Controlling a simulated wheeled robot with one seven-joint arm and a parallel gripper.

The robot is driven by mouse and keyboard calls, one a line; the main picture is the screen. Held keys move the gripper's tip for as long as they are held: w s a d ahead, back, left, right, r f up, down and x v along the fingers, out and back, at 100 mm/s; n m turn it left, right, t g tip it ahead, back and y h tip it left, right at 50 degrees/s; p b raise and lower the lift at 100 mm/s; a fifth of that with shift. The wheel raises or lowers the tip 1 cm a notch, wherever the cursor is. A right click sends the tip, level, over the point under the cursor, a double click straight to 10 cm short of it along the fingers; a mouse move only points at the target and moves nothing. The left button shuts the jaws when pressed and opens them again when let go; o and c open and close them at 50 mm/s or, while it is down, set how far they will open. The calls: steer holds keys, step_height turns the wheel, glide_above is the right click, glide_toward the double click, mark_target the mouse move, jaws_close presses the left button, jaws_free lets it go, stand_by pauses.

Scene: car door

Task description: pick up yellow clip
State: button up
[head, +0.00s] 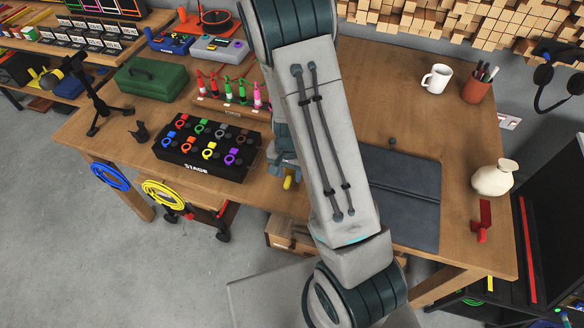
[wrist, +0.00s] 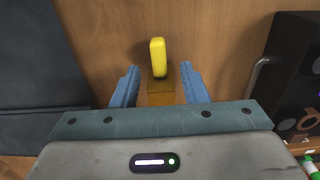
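The yellow clip (wrist: 158,57) shows in the wrist view as a small, rounded yellow bar over the wooden table, just beyond the space between my fingertips. A darker yellow-brown part (wrist: 180,85) lies below it, between the fingers; I cannot tell whether it belongs to the clip. My gripper (wrist: 158,70) is open, with one blue finger on each side and visible gaps. In the head view, a small yellow piece (head: 288,183) shows beside my gripper (head: 285,165) near the table's front edge. My arm hides part of this area.
The black STAGE box (head: 208,172) with coloured cable rings stands left of my gripper; its edge shows in the wrist view (wrist: 292,75). A dark grey mat (head: 405,205) lies to the right. The table (head: 345,95) has a bare strip behind my arm.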

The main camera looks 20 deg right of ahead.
steer(key=shift+f, duration=1.15)
steer(key=c, duration=0.8)
steer(key=shift+r, duration=0.15)
